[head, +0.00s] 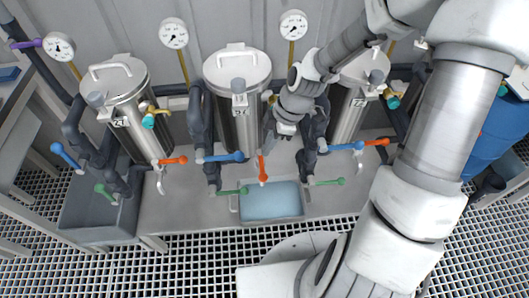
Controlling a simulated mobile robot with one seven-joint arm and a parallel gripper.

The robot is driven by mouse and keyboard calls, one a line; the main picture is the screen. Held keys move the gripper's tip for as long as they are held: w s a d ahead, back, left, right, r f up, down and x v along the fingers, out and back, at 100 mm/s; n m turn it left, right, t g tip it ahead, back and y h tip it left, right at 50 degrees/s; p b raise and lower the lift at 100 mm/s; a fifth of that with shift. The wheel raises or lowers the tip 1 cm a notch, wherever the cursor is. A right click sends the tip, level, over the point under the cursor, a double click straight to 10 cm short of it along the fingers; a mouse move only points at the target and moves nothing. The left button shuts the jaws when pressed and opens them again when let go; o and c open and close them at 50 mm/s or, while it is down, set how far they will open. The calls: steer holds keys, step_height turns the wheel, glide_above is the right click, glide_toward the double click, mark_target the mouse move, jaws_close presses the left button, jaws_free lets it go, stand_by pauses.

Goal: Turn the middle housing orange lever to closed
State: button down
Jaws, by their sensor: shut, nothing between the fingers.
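The middle housing (238,72) is a steel cylinder with a white handle on its lid. Its orange lever (263,168) sits low in front of it and points toward the tray, down in the picture. My gripper (270,138) is shut and empty, just above the lever's upper end and beside the housing's lower right side. I cannot tell whether the fingertips touch the lever. My wrist and gripper partly hide the pipes right of the middle housing.
The left housing (128,95) and right housing (350,110) flank it; their orange levers (172,160) (377,141) point right. A blue lever (222,157) and green lever (232,192) are close on the left. A tray of bluish liquid (270,203) lies in front. Dark pipes crowd both sides.

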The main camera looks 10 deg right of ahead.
mark_target(263, 169)
steer(key=b+x, duration=0.3)
steer(key=x, duration=0.6)
steer(key=shift+s, duration=0.1)
steer(key=shift+d+r+n+g+p, duration=0.2)
steer(key=shift+d+n+g+p, duration=0.3)
steer(key=shift+n+p, duration=0.45)
steer(key=shift+s+d+f+n, duration=0.1)
steer(key=shift+d+f+n, duration=0.1)
steer(key=shift+d+n, duration=0.25)
steer(key=shift+a, duration=0.1)
